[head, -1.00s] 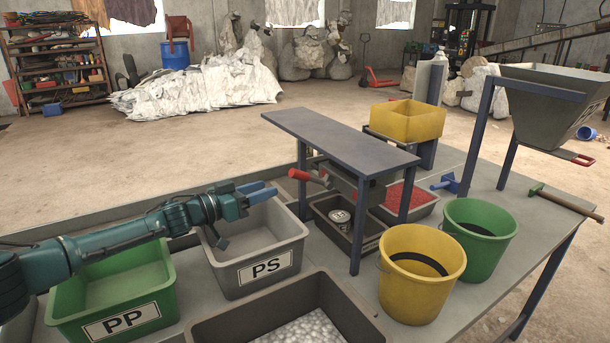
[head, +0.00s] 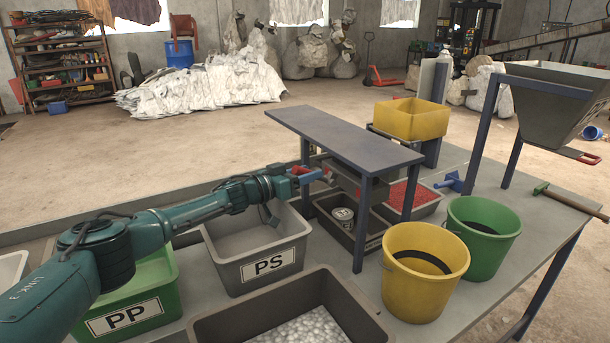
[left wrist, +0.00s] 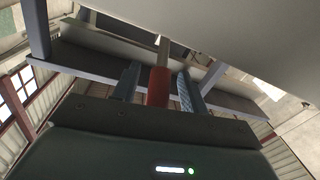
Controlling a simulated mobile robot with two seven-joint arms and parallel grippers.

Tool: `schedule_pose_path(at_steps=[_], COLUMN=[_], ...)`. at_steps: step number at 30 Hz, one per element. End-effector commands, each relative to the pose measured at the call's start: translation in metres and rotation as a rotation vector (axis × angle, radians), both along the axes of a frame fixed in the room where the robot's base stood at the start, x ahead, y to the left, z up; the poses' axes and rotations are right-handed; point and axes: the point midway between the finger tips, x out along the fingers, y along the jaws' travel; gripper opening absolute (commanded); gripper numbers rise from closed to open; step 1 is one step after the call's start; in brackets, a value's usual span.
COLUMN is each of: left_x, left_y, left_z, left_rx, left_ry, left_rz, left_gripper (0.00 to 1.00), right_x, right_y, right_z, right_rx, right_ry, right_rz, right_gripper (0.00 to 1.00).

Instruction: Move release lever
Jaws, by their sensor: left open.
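The release lever's red handle (head: 300,170) sticks out to the left from under the blue-grey bench frame (head: 345,140) in the head view. In the left wrist view the red handle (left wrist: 158,88) stands between my two fingers, with its pale rod running on beyond them. My left gripper (head: 310,176) is open around the handle, above the rear right part of the PS bin; the wrist view shows its fingers (left wrist: 158,85) on both sides with gaps. The near finger hides part of the handle in the head view. My right gripper is not in view.
The grey PS bin (head: 228,272) and green PP bin (head: 150,310) stand below my left arm. A dark bin of white pellets (head: 235,322) is in front. A yellow bucket (head: 425,300) and green bucket (head: 485,255) stand right of the frame's legs.

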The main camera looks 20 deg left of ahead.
Motion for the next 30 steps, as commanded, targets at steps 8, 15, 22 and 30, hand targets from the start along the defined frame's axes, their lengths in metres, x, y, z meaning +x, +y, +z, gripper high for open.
schedule_pose_path(at_steps=[8, 15, 22, 30], left_x=[-0.0001, -0.0002, -0.0003, -0.0003], left_y=[-0.0002, -0.0001, -0.0001, 0.0], left_z=[0.0, -0.0001, -0.0002, -0.0001], left_rx=[0.0, -0.001, -0.001, 0.0], left_ry=[0.0, 0.0, 0.001, 0.001], left_rz=[-0.001, -0.001, 0.0, 0.0], left_gripper=[0.36, 0.16, 0.0, 0.0], right_x=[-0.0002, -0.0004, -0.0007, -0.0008], right_y=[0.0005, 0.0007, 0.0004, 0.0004], right_z=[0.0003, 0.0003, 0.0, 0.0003], right_rx=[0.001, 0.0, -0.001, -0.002], right_ry=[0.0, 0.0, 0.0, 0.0], right_rz=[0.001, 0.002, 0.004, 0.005], right_gripper=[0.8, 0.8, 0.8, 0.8])
